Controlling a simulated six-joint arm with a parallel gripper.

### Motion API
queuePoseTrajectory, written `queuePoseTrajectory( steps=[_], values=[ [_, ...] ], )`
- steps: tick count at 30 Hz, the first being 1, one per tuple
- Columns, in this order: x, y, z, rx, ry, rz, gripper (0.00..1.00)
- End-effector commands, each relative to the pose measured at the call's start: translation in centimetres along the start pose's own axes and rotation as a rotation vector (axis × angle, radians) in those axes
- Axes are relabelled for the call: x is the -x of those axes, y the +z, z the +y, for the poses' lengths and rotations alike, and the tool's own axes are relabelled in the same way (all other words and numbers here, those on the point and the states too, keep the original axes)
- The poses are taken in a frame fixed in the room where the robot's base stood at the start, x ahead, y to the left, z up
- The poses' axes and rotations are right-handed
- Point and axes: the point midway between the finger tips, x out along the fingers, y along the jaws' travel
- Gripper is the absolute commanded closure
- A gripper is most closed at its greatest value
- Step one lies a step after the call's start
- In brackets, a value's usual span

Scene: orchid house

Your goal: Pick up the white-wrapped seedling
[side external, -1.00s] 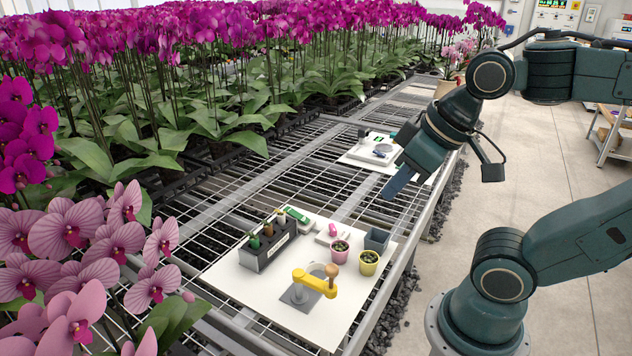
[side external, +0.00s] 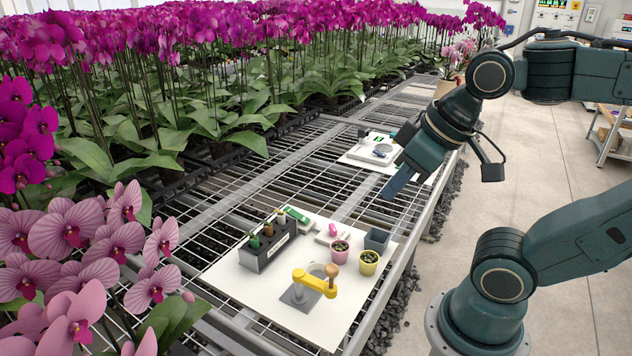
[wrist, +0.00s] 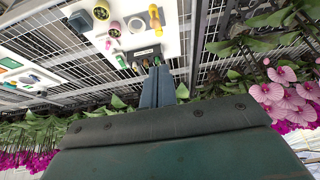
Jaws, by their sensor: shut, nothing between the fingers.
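A dark grey rack (side external: 263,257) with a white label stands on the white board, and several small seedlings poke out of its top. One at the near end has a green body (side external: 254,242); the wrap colours of the others are too small to tell, so I cannot make out which is white-wrapped. The rack also shows in the wrist view (wrist: 148,52), just beyond my fingertips in the picture. My gripper (side external: 390,196) is shut and empty, held above the bench to the right of and behind the rack. Its fingers also show in the wrist view (wrist: 159,74).
The white board (side external: 232,279) also carries a yellow clamp-like piece (side external: 316,281) on a grey base, a pink pot (side external: 339,250), a yellow pot (side external: 368,263) and a grey bin (side external: 377,240). A second board (side external: 352,157) lies farther back. Orchids crowd the left; open mesh lies between.

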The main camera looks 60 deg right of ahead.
Motion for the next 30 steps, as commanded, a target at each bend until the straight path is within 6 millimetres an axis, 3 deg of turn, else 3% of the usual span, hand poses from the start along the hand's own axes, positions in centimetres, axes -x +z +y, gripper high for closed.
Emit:
queuePoseTrajectory(
  steps=[14, 22, 30],
  values=[
    [0.0, 0.0, 0.0, 0.0, 0.0, 0.0, 1.0],
    [0.0, 0.0, 0.0, 0.0, 0.0, 0.0, 0.52],
    [0.01, -0.03, 0.0, -0.001, 0.0, 0.0, 0.52]
  ],
)
